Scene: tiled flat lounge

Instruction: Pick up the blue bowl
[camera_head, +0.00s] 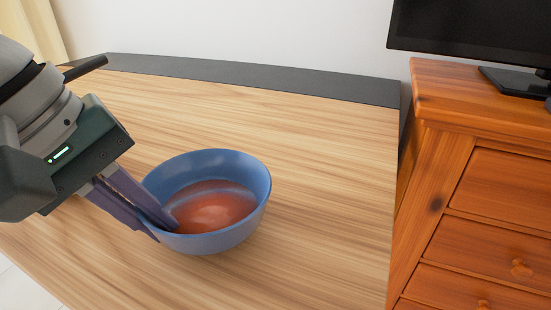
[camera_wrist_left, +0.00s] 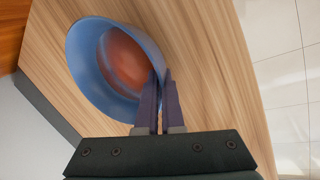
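The blue bowl (camera_head: 225,239) is upright at the middle of the wooden table (camera_head: 320,160); its inside bottom looks reddish orange. I cannot tell whether the bowl rests on the table or is slightly raised. My left gripper (camera_head: 165,225) reaches in from the left, with one finger inside the bowl and one outside. In the left wrist view, the two fingers (camera_wrist_left: 161,78) are close together with the wall of the bowl (camera_wrist_left: 83,72) between them. The gripper looks shut on the rim. My right gripper is not in view.
A wooden drawer cabinet (camera_head: 480,180) stands right of the table with a dark screen (camera_head: 470,25) on it. A dark strip (camera_head: 250,75) runs along the table's back edge by the white wall. The tabletop around the bowl is clear.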

